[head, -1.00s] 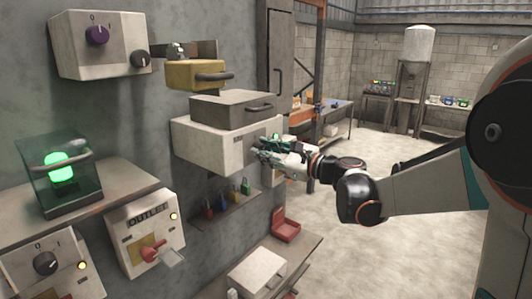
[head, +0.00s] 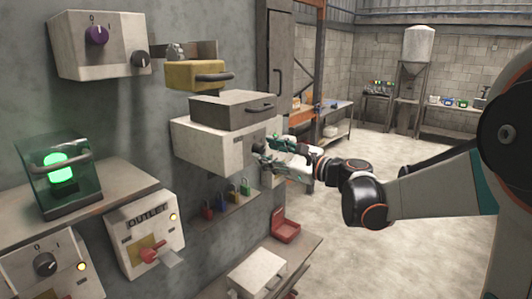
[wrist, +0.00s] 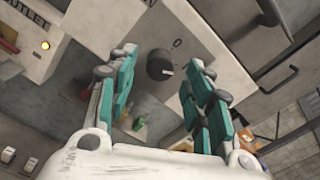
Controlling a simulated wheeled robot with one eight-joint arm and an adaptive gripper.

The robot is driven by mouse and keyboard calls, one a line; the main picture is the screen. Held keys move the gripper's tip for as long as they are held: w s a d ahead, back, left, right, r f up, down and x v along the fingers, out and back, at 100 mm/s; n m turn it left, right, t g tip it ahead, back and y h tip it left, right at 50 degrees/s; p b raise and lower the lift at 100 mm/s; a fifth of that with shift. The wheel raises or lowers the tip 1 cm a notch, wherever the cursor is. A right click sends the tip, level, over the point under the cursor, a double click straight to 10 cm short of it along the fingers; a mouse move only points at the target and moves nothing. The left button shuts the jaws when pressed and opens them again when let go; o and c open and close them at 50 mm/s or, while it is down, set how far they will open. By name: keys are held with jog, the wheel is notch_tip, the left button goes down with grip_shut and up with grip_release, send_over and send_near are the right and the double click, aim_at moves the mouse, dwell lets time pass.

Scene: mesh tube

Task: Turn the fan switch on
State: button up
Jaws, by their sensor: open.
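A black rotary knob (wrist: 161,65) with a pale pointer mark sits on the face of a pale box in the wrist view. A "0" is printed beside it; no fan label is readable. My gripper (wrist: 160,78) is open, with its teal-padded fingers on either side of the knob in that view. I cannot tell whether either finger touches it. In the head view, my gripper (head: 266,157) is at the right end of a white wall box (head: 203,147).
A grey drawer box (head: 231,109) and a yellow drawer (head: 195,75) are above the white box. Colored padlocks (head: 227,194) hang below it. An outlet box (head: 143,228) with a red handle is at lower left. Open floor lies to the right.

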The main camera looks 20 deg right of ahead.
jog(key=v, duration=1)
jog(key=shift+s, duration=0.25)
jog(key=shift+d, duration=0.1)
